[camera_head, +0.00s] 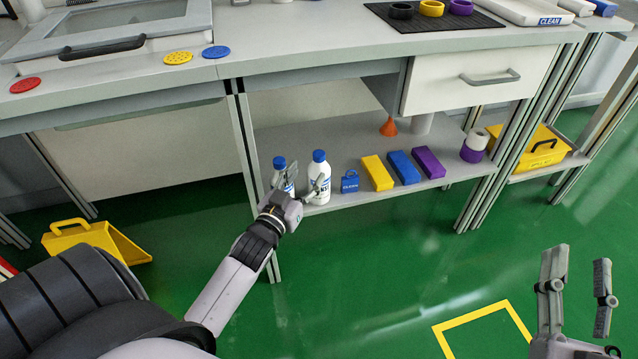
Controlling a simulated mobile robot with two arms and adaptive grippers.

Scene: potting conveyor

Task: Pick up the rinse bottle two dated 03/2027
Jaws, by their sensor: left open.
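Two white bottles with blue caps stand upright on the lower shelf: a left bottle (281,182) and a right bottle (319,168). Their labels carry dark print, but no date can be read. My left gripper (303,183) is open in front of them, one finger over the left bottle and the other over the lower part of the right bottle. I cannot tell whether it touches either one. My arm and fingers hide the lower part of the left bottle. My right gripper (577,286) is open and empty over the green floor at the lower right.
The lower shelf (352,146) also holds a blue tag (350,182), yellow (377,173), blue (403,168) and purple (429,162) blocks, tape rolls (474,146) and an orange funnel (388,127). A worktop with a drawer (478,80) overhangs it. A yellow dustpan (95,241) lies on the floor.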

